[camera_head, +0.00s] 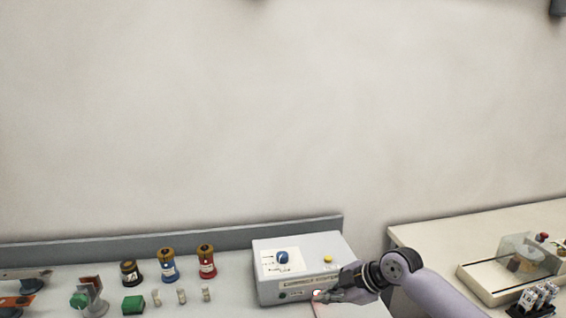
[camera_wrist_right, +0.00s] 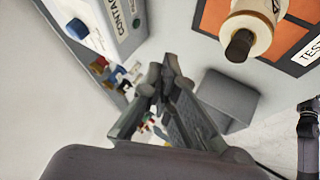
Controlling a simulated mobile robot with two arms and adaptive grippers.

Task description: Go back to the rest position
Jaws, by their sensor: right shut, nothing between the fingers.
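My right gripper (camera_head: 322,295) is at the front right of a pale control box (camera_head: 318,257) on the left table, its fingers shut with nothing between them. In the right wrist view the fingertips (camera_wrist_right: 168,82) meet. My left gripper is not in view.
Bushings with black, blue (camera_head: 167,264) and red (camera_head: 206,261) bases stand left of the box, with small pale cylinders and a green block (camera_head: 133,305). A second table (camera_head: 430,236) stands right. The wrist view shows a cream cylinder (camera_wrist_right: 251,25) and a grey block (camera_wrist_right: 228,98).

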